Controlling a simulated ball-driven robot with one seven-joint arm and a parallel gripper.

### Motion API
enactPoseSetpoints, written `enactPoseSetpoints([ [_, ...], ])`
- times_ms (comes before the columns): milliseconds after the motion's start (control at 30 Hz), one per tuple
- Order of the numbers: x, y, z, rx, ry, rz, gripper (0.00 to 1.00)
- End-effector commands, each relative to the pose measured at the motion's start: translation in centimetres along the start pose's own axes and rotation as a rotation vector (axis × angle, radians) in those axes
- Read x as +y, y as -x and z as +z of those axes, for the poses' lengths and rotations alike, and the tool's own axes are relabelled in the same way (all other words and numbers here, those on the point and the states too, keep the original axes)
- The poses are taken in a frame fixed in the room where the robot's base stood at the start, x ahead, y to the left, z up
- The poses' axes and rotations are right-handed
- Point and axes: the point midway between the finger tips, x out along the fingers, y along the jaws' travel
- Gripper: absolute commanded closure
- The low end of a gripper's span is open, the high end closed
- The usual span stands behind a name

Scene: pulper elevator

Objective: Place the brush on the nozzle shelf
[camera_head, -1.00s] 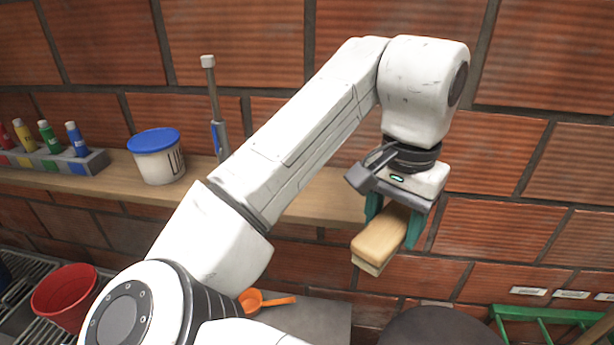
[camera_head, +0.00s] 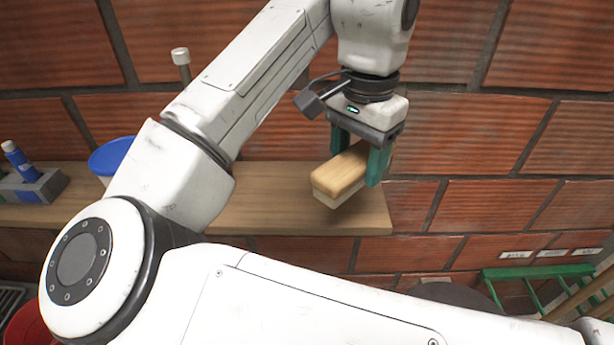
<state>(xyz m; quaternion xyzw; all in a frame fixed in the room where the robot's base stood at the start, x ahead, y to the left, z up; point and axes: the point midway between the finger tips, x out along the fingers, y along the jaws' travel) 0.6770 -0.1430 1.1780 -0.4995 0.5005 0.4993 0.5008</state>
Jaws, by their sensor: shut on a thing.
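The brush (camera_head: 338,178) is a wooden block with a pale underside. My gripper (camera_head: 362,158) has green fingers and is shut on the brush, one finger on each side. The nozzle shelf (camera_head: 270,205) is a light wooden board along the brick wall. The brush appears in front of or over the right end of the shelf; I cannot tell the gap between them. My arm hides part of the shelf's middle.
A tub with a blue lid (camera_head: 112,155) stands on the shelf, partly behind my arm. A rack with a blue nozzle (camera_head: 20,158) is at the far left. A grey-tipped rod (camera_head: 181,58) rises behind my arm. A green frame (camera_head: 540,280) is at lower right. The shelf's right end looks bare.

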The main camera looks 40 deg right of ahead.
Motion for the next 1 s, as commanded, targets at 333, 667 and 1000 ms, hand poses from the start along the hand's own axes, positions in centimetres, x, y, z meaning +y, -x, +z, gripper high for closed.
enactPoseSetpoints([
  [333, -7.1, -4.2, -1.2, -0.002, 0.003, 0.004, 0.76],
  [667, -9.9, -7.6, -1.8, -0.001, 0.000, 0.001, 0.76],
  [1000, -10.7, -11.3, -1.8, -0.002, 0.001, 0.002, 0.76],
])
